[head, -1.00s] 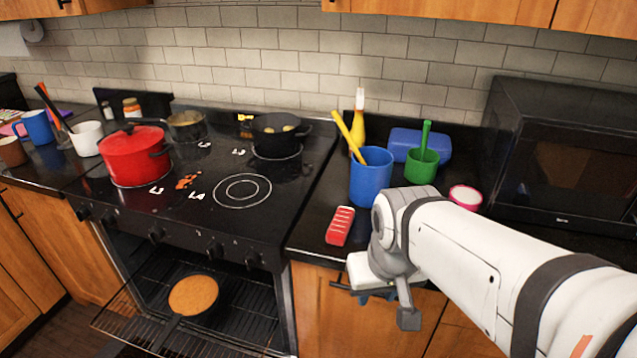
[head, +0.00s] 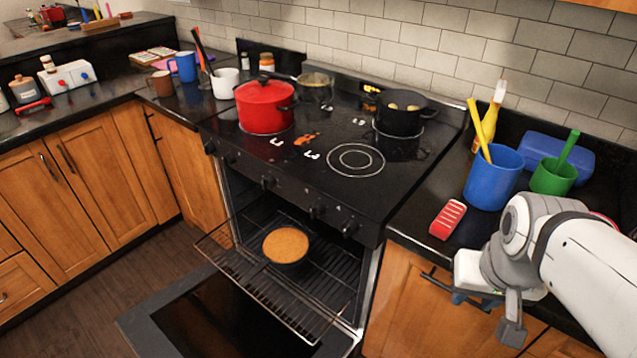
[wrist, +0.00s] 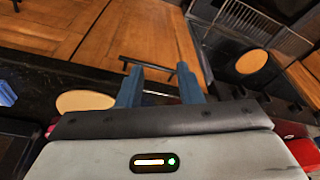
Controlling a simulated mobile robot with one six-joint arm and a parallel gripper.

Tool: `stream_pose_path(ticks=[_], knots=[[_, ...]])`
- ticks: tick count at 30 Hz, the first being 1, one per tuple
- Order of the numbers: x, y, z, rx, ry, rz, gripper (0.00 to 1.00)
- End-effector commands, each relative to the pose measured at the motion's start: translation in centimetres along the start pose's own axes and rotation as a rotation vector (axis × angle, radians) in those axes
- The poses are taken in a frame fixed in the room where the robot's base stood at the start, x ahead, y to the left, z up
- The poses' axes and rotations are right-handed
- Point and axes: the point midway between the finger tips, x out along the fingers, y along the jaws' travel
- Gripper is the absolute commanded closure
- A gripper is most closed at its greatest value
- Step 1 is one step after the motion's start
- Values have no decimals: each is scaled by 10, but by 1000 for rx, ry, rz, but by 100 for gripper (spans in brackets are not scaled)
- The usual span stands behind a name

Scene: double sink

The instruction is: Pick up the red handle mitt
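The red handle mitt (head: 448,219), red with pale ribs across its top, lies on the dark counter just right of the stove, near the front edge. My gripper (head: 478,299) is in front of the counter edge, below and to the right of the mitt and apart from it. In the wrist view the two blue fingers of my gripper (wrist: 161,88) stand apart with nothing held between them. A cabinet bar handle shows behind them. I cannot make out the mitt in the wrist view.
A blue cup (head: 492,178) with a yellow utensil and a green cup (head: 552,177) stand behind the mitt. The oven door (head: 225,325) is open, with a rack pulled out and a pan (head: 286,246) on it. A red pot (head: 265,107) stands on the stove.

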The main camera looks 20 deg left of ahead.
Motion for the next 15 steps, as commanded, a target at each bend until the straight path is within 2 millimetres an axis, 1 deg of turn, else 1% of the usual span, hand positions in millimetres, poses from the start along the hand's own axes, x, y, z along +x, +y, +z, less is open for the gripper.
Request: stream_pose_path(ticks=[3, 4, 11, 14, 15], knots=[[0, 0, 0, 0, 0, 0, 67], [0, 0, 0, 0, 0, 0, 66], [-1, 0, -2, 4, 0, 2, 47], [-3, 2, -15, 29, 2, 16, 39], [-4, 2, -25, 45, 4, 27, 35]])
